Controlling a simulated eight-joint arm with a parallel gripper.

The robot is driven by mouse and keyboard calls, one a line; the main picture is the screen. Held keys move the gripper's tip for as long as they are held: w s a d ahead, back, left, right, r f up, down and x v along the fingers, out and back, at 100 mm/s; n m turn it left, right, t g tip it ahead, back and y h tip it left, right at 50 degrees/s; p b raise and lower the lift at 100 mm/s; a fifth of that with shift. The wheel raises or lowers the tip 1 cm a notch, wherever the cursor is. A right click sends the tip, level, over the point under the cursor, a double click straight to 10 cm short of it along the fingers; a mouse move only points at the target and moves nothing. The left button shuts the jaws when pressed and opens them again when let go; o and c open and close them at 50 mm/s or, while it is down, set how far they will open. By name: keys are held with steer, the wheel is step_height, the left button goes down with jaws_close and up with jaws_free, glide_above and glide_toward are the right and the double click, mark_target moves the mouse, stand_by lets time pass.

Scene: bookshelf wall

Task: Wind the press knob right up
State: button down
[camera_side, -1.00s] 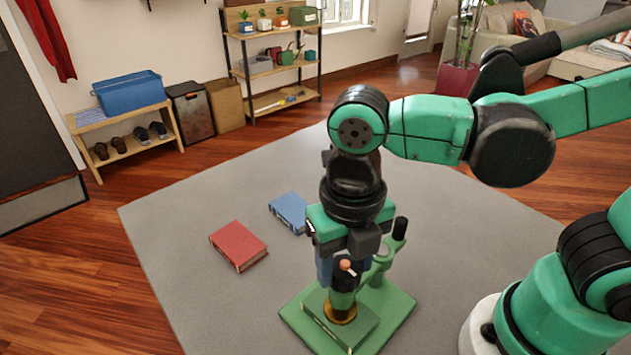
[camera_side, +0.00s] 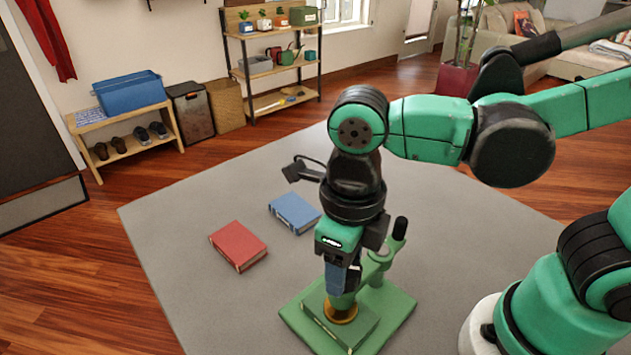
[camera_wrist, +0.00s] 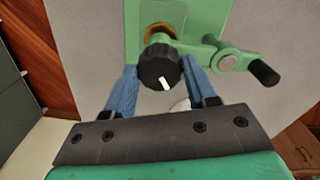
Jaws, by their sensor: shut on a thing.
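The green press (camera_side: 395,306) stands on the grey surface, with a brass-coloured ring (camera_side: 341,313) low on it and a green book (camera_side: 322,325) lying on its base. In the wrist view the black press knob (camera_wrist: 160,66) has a white pointer mark towards the lower right. My gripper (camera_side: 343,288) points down over the press; in the wrist view its blue fingers (camera_wrist: 160,82) are shut on the knob from both sides. The side view hides the knob behind my gripper. A crank arm with a black handle (camera_wrist: 264,73) sticks out right of the knob.
A red book (camera_side: 238,246) and a blue book (camera_side: 294,213) lie on the grey surface left of the press. The press's black-tipped handle (camera_side: 399,228) stands up close to my gripper's right side.

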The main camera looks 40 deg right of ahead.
stand_by(0.4)
steer(key=shift+c, duration=1.4)
jaws_free()
steer(key=shift+r, duration=2.85)
